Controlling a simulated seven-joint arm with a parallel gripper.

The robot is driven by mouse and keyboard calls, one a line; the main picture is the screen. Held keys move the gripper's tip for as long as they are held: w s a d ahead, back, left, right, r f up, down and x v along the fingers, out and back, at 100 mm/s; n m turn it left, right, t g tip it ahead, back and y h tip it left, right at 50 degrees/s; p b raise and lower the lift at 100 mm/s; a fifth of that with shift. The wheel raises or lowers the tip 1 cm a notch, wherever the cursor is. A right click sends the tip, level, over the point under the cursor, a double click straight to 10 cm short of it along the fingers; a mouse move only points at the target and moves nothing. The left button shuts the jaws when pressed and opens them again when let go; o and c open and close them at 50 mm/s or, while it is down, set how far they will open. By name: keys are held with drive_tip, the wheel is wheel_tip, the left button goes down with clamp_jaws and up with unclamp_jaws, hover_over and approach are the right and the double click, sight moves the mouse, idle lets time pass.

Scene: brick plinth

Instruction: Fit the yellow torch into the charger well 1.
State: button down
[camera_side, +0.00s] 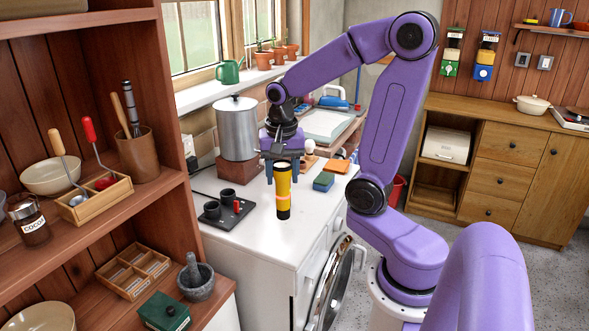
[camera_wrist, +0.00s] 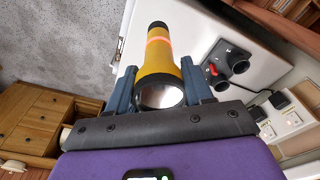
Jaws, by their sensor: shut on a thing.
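The yellow torch (camera_side: 283,185) is upright, with its lens end up, a black lower end and a glowing orange band. My gripper (camera_side: 279,157) is shut on it near the lens end. In the wrist view the torch (camera_wrist: 160,55) lies between my gripper's two fingers (camera_wrist: 158,88). I cannot tell whether its lower end touches the white top. The dark charger (camera_side: 214,219) stands on the white top, left of the torch in the side view, with two round black wells and a red part. It also shows in the wrist view (camera_wrist: 225,68).
The white washing machine top (camera_side: 262,238) is clear between charger and torch. A large metal pot (camera_side: 237,128) on a brick plinth (camera_side: 238,173) stands behind the charger. A sponge (camera_side: 323,181) and orange cloth (camera_side: 337,166) lie right of the torch. A wooden shelf (camera_side: 95,235) stands at left.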

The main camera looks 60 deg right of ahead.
drive_tip(key=w+a+f+n, duration=0.3)
drive_tip(key=w+f+n, duration=0.4)
drive_tip(key=w+n, duration=0.35)
drive_tip(key=w+d+r+m, duration=0.3)
drive_tip(key=w+r+m, duration=0.15)
drive_tip(key=w, duration=0.35)
drive_tip(key=w+d+r+m, duration=0.2)
drive_tip(key=w+r+m, duration=0.1)
drive_tip(key=w+m, duration=0.35)
drive_tip(key=shift+n, duration=0.25)
drive_tip(key=shift+w+d+f, duration=0.1)
drive_tip(key=shift+w+f, duration=0.1)
drive_tip(key=shift+f, duration=1.2)
drive_tip(key=shift+w+f, duration=0.2)
drive_tip(key=shift+f, duration=3.4)
drive_tip(key=shift+c, duration=1.9)
unclamp_jaws()
